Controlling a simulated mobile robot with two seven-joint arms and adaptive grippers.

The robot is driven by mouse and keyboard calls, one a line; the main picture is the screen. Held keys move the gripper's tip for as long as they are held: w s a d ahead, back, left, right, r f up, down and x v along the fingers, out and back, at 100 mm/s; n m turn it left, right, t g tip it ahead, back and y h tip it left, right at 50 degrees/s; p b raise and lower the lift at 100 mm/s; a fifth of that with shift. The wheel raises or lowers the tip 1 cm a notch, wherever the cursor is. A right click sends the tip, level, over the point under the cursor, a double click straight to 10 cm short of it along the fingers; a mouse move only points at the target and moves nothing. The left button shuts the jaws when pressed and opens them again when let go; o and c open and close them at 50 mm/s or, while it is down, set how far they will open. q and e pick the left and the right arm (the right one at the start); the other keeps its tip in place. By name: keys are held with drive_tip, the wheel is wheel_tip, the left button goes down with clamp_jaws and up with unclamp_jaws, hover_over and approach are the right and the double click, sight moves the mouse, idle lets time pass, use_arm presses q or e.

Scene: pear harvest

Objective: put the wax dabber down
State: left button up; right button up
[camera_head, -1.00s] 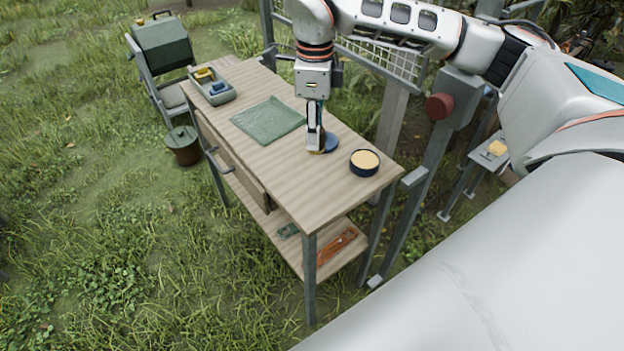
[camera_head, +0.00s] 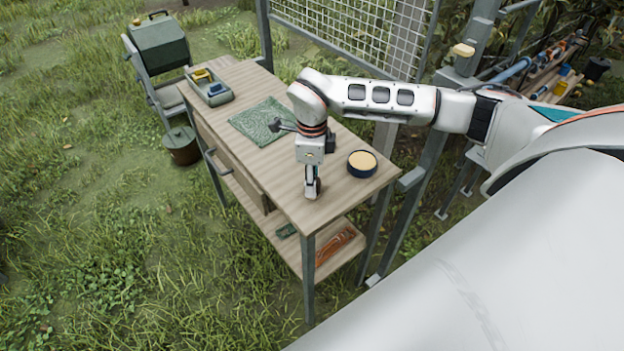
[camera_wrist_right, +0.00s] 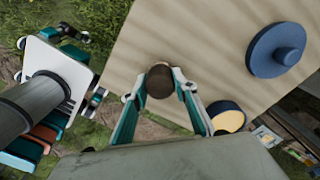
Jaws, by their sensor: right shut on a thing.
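The wax dabber (camera_wrist_right: 159,81) shows in the right wrist view as a round dark brown end between my right fingertips. My right gripper (camera_head: 313,188) is shut on it, pointing down low over the near end of the wooden table (camera_head: 277,186). The gripper also shows in the wrist view (camera_wrist_right: 160,88). The dabber's lower part is hidden, and I cannot tell if it touches the table. The open wax tin (camera_head: 362,162), dark blue with pale yellow wax, stands right of the gripper; it shows in the wrist view (camera_wrist_right: 228,120). My left gripper is not in view.
A blue knobbed lid (camera_wrist_right: 275,53) lies on the table. A green cloth (camera_head: 258,120) and a grey tray (camera_head: 212,92) with yellow and blue items lie farther back. The table's near edge is close to the gripper. A wire mesh panel (camera_head: 350,45) stands behind.

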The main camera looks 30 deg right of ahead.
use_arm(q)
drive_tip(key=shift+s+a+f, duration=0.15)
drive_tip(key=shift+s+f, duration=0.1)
use_arm(e)
drive_tip(key=shift+f, duration=0.15)
drive_tip(key=o, duration=1)
drive_tip(key=shift+r, duration=0.25)
drive_tip(key=shift+w+r, duration=0.1)
drive_tip(key=shift+r, duration=0.3)
use_arm(q)
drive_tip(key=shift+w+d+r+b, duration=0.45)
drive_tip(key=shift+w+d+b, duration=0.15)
drive_tip(key=shift+b, duration=0.05)
use_arm(e)
wheel_tip(320, 180, up, 11)
drive_tip(key=shift+r, duration=0.1)
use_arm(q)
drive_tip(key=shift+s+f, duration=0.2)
